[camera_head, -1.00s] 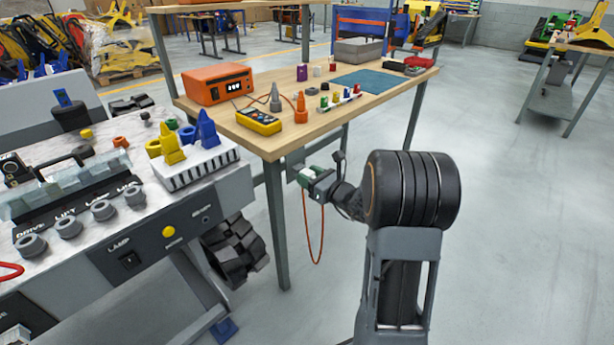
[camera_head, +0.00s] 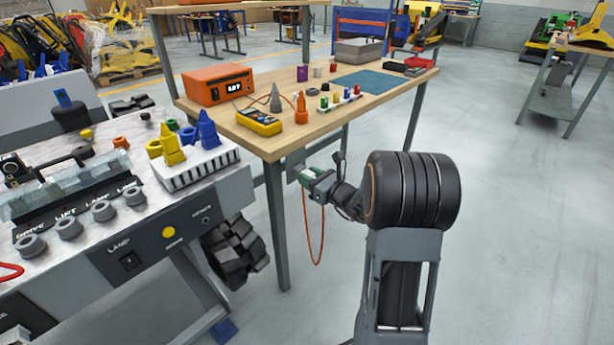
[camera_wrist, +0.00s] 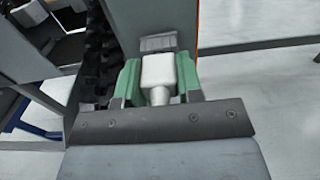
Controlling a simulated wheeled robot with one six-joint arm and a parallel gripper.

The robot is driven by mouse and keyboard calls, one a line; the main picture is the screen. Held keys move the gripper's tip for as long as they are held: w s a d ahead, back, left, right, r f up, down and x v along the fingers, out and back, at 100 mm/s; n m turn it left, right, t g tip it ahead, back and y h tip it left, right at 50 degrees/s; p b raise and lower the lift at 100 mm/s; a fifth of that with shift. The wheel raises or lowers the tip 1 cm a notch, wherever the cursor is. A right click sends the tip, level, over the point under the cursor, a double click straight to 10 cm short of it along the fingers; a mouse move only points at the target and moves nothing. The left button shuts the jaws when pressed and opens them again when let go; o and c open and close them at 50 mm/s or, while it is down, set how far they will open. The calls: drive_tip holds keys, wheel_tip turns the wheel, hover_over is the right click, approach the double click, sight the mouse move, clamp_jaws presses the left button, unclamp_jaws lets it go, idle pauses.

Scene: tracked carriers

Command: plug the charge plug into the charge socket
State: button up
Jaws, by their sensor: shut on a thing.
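My gripper (camera_head: 310,178) is at the front of the wooden bench, beside its near leg. In the wrist view its green fingers (camera_wrist: 158,84) are shut on the white charge plug (camera_wrist: 158,70). A grey ribbed block (camera_wrist: 158,43) shows just beyond the plug; I cannot tell whether it is part of the plug or a holder. An orange cable (camera_head: 316,250) hangs in a loop below my gripper. A small round dark hole (camera_head: 206,220) on the grey carrier's front panel may be the charge socket; its label is too small to read.
The carrier (camera_head: 236,190) with knobs and a lamp switch stands at left, its black track (camera_head: 238,255) below. The bench (camera_head: 290,140) bears an orange box (camera_head: 218,85), a yellow meter (camera_head: 258,122) and small parts. The floor right of my arm is clear.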

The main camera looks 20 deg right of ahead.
drive_tip(key=shift+v, duration=1.4)
drive_tip(key=shift+s, duration=0.15)
drive_tip(key=shift+v, duration=1.6)
